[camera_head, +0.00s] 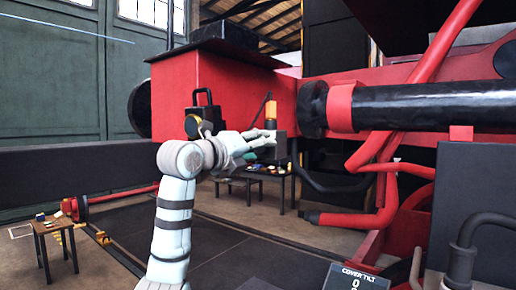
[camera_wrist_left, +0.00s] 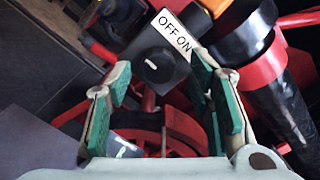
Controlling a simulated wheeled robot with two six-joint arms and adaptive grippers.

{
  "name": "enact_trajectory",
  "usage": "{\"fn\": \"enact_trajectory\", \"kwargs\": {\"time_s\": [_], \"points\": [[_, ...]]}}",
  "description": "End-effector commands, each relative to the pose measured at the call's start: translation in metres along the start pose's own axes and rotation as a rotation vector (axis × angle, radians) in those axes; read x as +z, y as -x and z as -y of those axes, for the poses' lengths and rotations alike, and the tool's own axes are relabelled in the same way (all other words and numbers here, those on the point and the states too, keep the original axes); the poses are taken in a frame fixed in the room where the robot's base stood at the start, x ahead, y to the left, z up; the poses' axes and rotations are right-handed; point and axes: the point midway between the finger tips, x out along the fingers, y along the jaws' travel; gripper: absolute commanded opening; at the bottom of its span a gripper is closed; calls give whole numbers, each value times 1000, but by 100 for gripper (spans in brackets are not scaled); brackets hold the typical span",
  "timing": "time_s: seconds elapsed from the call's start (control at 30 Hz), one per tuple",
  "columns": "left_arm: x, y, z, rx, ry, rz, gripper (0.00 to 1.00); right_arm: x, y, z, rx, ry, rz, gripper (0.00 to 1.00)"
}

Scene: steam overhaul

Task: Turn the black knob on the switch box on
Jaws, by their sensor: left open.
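The switch box (camera_head: 281,148) is a small dark grey box beside the red housing in the head view, partly hidden by my left gripper (camera_head: 258,141). In the left wrist view, its grey face carries a round black knob (camera_wrist_left: 156,66) with a short white mark. The mark sits at the knob's upper left. A white OFF-ON label (camera_wrist_left: 174,31) is above and right of the knob. My left gripper (camera_wrist_left: 160,72) is open, its green-padded fingers on either side of the knob in the picture. I cannot tell whether they touch it. My right gripper is not in view.
An orange lamp (camera_head: 271,110) stands just above the switch box. A large black cylinder (camera_head: 420,107) and red pipes (camera_head: 388,170) lie to the right. Low tables with small items stand behind (camera_head: 285,174) and at the left (camera_head: 52,226).

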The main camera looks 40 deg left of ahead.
Motion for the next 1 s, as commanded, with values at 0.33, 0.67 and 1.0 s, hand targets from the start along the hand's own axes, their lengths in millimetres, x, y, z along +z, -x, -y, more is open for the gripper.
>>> {"fn": "enact_trajectory", "kwargs": {"time_s": [0.33, 0.67, 1.0], "points": [[-1, 0, 0, 0, 1, -1, 1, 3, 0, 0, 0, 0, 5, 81], [0, 0, 1, -1, -33, -1, 0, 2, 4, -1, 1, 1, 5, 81], [3, 0, 2, -7, -231, 8, 0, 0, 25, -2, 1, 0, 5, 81]]}}
